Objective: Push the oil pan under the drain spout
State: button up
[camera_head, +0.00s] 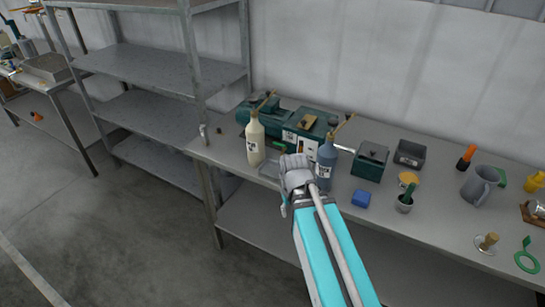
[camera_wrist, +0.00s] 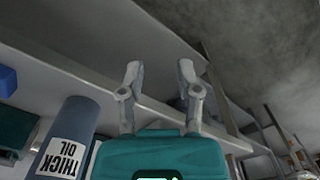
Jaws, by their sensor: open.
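A flat grey pan (camera_head: 269,170), seemingly the oil pan, lies on the bench just left of my gripper, partly hidden by it. A green machine (camera_head: 262,121) stands behind it. Its drain spout cannot be made out clearly. In the head view my wrist covers the fingers. In the wrist view my gripper (camera_wrist: 159,72) is open, its two fingers apart with nothing between them. The blue-grey bottle (camera_head: 326,160) stands close to the right of my gripper; its THICK OIL label shows upside down in the wrist view (camera_wrist: 68,138).
A cream bottle (camera_head: 255,140) stands left of the pan. A grey jug (camera_head: 478,186) stands farther right. The bench front has some bare room.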

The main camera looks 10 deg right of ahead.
aim_at(273, 177)
jog(key=w+a+r+n+p, duration=0.1)
jog(key=w+r+n+p, duration=0.3)
jog(key=w, duration=0.6)
jog(key=w+a+r+n+p, duration=0.1)
jog(key=w+r+n+p, duration=0.3)
jog(key=w, duration=0.6)
jog(key=shift+w+r+n, duration=0.25)
jog(key=shift+w+n, duration=0.15)
jog(key=shift+n, duration=0.5)
jog(key=shift+f, duration=0.15)
notch_tip(273, 177, down, 14)
jog(key=b, duration=1.3)
jog(key=shift+r, duration=0.25)
jog(key=shift+b, duration=0.3)
jog(key=shift+c, duration=0.2)
grip_shut()
